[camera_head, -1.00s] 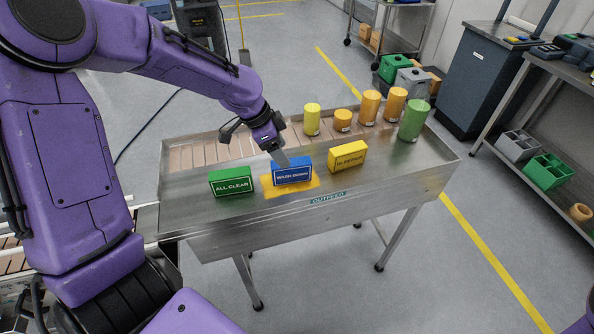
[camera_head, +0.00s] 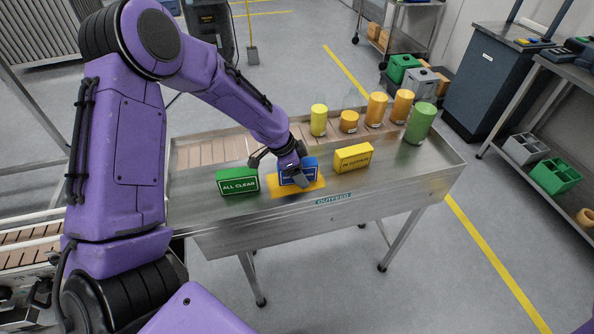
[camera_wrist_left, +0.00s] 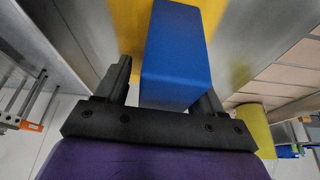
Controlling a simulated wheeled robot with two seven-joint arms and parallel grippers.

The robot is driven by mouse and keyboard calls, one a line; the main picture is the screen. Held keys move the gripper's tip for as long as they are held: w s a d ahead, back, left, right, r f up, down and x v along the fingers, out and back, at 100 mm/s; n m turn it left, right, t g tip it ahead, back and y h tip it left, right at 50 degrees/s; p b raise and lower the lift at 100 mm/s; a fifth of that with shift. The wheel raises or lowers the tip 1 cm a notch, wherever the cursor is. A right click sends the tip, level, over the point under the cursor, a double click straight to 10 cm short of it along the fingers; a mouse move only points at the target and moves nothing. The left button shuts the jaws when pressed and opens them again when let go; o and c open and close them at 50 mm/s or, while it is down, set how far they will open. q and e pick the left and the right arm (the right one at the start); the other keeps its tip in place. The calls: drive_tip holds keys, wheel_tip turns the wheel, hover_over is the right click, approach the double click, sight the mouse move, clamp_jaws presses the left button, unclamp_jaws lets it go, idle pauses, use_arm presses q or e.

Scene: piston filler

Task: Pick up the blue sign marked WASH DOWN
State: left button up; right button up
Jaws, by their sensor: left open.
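The blue sign (camera_head: 287,178) stands on a yellow mat (camera_head: 313,187) on the metal outfeed table, between a green sign marked ALL CLEAR (camera_head: 238,181) and a yellow sign (camera_head: 352,158). Its lettering is mostly covered by my left gripper (camera_head: 301,181), which has come down over it. In the left wrist view the blue sign (camera_wrist_left: 174,55) lies between the two dark fingers of my left gripper (camera_wrist_left: 165,82). The fingers are open, one on each side, with a gap visible at the left finger. My right gripper is not in view.
Yellow, orange and green cylinders (camera_head: 376,110) stand in a row at the table's back right. The outfeed table (camera_head: 230,222) has a raised rim. Its right end is clear. A shelf with green and grey bins (camera_head: 556,173) stands farther right.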

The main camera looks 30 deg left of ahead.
use_arm(q)
drive_tip(key=shift+f, duration=0.15)
drive_tip(key=c, duration=1)
drive_tip(key=shift+c, duration=0.4)
